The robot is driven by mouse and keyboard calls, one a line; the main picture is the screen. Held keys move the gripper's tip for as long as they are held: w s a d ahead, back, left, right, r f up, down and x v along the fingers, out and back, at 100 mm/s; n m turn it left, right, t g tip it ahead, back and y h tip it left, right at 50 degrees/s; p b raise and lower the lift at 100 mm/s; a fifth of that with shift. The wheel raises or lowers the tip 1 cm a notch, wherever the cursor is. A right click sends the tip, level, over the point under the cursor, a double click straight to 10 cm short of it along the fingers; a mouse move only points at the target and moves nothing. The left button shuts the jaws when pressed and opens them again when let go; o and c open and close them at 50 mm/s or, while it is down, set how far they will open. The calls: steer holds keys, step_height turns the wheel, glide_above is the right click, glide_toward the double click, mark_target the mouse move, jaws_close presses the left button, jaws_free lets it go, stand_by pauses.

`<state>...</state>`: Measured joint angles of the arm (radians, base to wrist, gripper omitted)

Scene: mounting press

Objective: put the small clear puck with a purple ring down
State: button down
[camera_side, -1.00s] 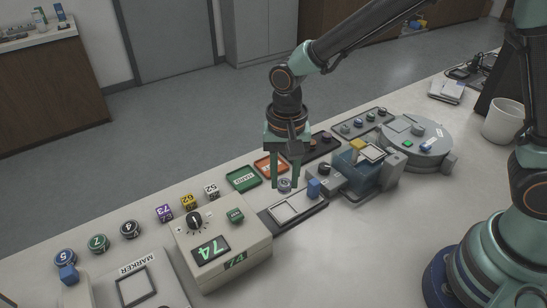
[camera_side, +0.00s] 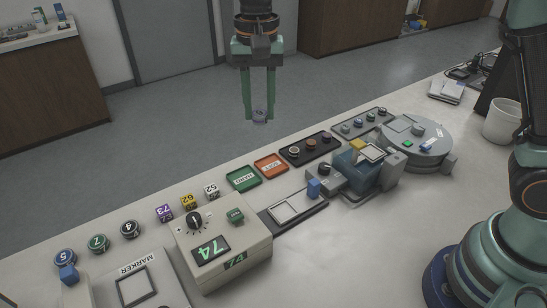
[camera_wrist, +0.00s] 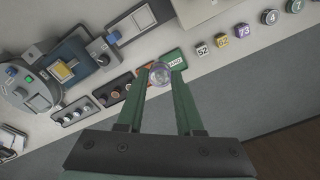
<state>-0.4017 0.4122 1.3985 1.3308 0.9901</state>
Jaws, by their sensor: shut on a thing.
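My gripper (camera_side: 259,113) is shut on the small clear puck (camera_side: 259,116) and holds it high, above and behind the bench's far edge in the side view. The puck shows as a clear, greyish disc between the fingertips in the wrist view (camera_wrist: 161,75). I cannot make out its purple ring clearly. My gripper also shows in the wrist view (camera_wrist: 160,72), its two green fingers on either side of the puck. Below and beyond the puck lie a green tray (camera_side: 242,179) and an orange tray (camera_side: 271,166), both labelled.
A dark rack (camera_side: 307,149) with several pucks lies beside the orange tray.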

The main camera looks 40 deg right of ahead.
glide_above(244, 178)
steer(key=s, duration=0.1)
steer(key=f, duration=1.4)
steer(key=w+f, duration=0.1)
steer(key=f, duration=0.6)
steer(key=shift+f, duration=0.25)
steer(key=shift+f, duration=0.1)
steer(key=c, duration=0.6)
jaws_free()
steer(key=shift+o, duration=0.2)
